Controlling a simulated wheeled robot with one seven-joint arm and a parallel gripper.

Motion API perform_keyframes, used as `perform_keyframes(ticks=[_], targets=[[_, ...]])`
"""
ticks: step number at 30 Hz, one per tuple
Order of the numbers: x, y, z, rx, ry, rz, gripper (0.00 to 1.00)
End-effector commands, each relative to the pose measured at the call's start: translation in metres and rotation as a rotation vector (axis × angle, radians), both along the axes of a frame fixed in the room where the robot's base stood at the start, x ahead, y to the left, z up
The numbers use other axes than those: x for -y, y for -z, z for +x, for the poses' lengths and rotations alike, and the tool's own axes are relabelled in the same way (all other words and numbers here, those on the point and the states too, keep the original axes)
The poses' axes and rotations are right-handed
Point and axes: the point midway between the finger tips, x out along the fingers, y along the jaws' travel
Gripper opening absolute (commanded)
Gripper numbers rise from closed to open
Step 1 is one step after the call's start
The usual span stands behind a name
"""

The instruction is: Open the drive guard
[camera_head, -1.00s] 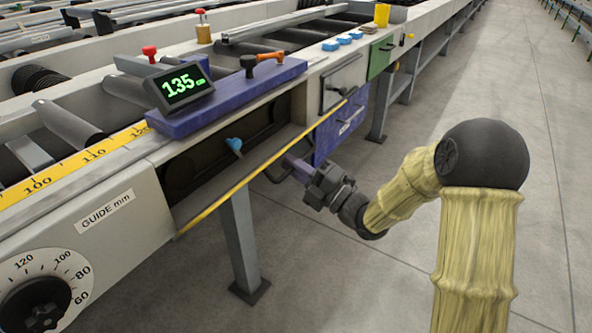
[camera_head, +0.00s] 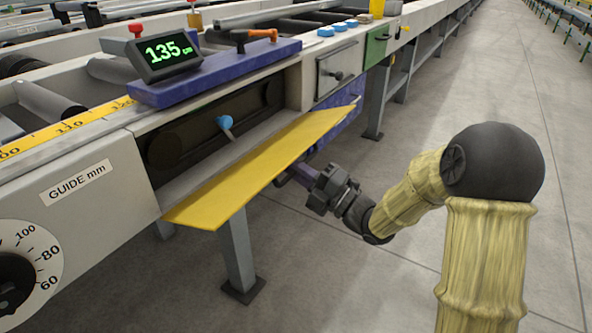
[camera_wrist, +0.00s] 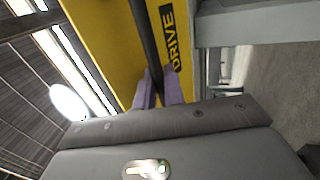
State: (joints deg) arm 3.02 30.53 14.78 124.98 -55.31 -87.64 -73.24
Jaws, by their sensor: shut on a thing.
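The drive guard (camera_head: 265,165) is a long yellow flap on the front of the machine, tilted outward, with its broad face showing in the head view. Above it the recess (camera_head: 180,140) stands exposed, with dark drive parts and a blue knob (camera_head: 225,123). In the wrist view the yellow guard (camera_wrist: 105,40) carries a black label reading "DRIVE" and a dark bar handle (camera_wrist: 146,40). My gripper (camera_wrist: 158,85) has its purple fingers shut on that bar. In the head view my gripper (camera_head: 284,178) is at the guard's outer edge, which partly hides the fingertips and handle.
A blue ledge (camera_head: 220,75) with a display reading 135 and an orange-handled lever (camera_head: 258,35) sits above the recess. A grey panel with a knob (camera_head: 337,75) is to its right. A table leg (camera_head: 237,255) stands below the guard. The floor at right is clear.

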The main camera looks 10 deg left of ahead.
Motion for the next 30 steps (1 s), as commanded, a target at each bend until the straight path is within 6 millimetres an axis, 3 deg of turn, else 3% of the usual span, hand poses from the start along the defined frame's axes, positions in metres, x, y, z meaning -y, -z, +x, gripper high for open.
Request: perform_keyframes(ticks=[5,6,9,21,30], targets=[[0.0,-0.001,0.0,0.001,-0.001,0.001,0.0],[0.0,-0.001,0.0,0.001,-0.001,0.001,0.14],[0.0,-0.001,0.0,0.001,-0.001,0.002,0.29],[0.004,0.0,-0.002,0.002,0.0,0.001,0.29],[0.045,0.013,-0.019,-0.003,0.004,0.001,0.29]])
